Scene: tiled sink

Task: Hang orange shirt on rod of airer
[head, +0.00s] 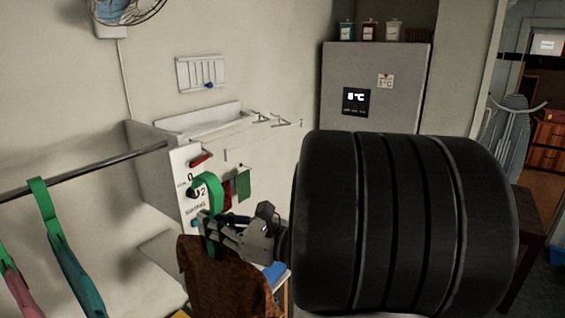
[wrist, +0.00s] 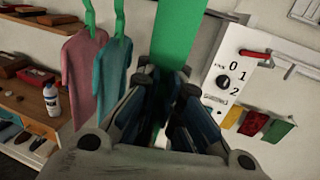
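The orange shirt (head: 222,280), brownish orange in this light, hangs from a green hanger (head: 210,188). My gripper (head: 206,226) is shut on this hanger below its hook, with the shirt hanging beneath. The hanger's green strip (wrist: 188,40) rises between my fingers in the wrist view; the shirt cannot be made out there. The airer's rod (head: 85,173) runs along the wall to the left, apart from the held hook. A teal shirt (head: 76,275) on a green hanger hangs from the rod. A pink shirt (head: 19,290) hangs farther left.
The rod between the teal shirt and this unit is bare. A wooden shelf (wrist: 40,115) with a white bottle (wrist: 52,100) lies left in the wrist view.

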